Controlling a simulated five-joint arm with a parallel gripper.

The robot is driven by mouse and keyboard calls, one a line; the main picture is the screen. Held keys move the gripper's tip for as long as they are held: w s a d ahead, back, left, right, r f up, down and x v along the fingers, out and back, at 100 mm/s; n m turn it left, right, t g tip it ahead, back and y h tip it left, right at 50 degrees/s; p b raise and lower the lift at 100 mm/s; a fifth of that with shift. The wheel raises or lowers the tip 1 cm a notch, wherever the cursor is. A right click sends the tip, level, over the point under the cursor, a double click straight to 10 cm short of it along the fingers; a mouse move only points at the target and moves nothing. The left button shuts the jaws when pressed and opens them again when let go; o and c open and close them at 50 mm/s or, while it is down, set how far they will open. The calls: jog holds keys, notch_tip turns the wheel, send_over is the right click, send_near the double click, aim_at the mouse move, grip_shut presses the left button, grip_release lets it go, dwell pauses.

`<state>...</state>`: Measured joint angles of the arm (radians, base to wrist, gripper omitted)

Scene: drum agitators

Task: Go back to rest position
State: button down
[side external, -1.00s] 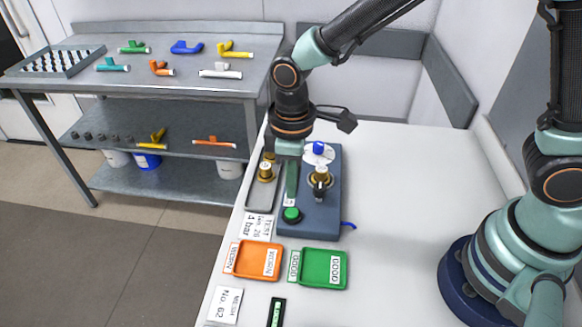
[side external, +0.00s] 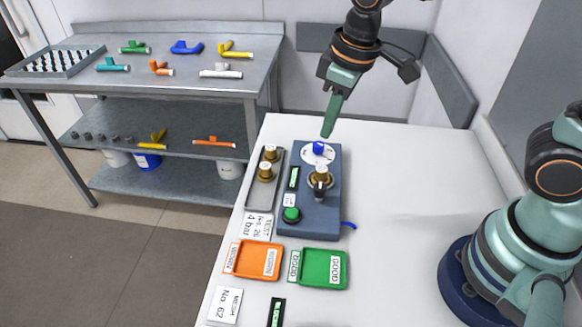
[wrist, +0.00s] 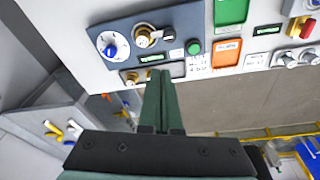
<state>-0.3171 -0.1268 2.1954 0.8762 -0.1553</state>
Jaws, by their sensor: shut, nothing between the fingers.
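My gripper (side external: 328,128) is shut and empty, raised above the far end of the blue test fixture (side external: 318,222) in the side view. The fixture carries a white dial with a blue knob (side external: 319,148), a brass fitting (side external: 321,176) and a green button (side external: 291,214). In the wrist view the green fingers (wrist: 159,75) lie together, pointing toward the fixture (wrist: 167,22), with nothing between them. The dial (wrist: 111,46) and green button (wrist: 193,47) also show there.
A grey tray (side external: 250,204) with brass fittings stands left of the fixture. The orange tray (side external: 255,272) and green tray (side external: 311,282) sit in front and look empty. A steel shelf (side external: 175,85) with coloured pipe parts stands at the back left.

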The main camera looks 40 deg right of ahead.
jog(key=s+d+r+m+t, duration=0.1)
jog(key=s+d+r+m, duration=0.1)
jog(key=d, duration=0.3)
jog(key=s+d+r+m+t, duration=0.2)
jog(key=d+r+m, duration=0.1)
jog(key=d, duration=0.3)
jog(key=shift+s+r+t+h, duration=0.3)
jog(key=shift+s+r, duration=0.1)
jog(key=shift+r, duration=0.15)
dwell(3.2)
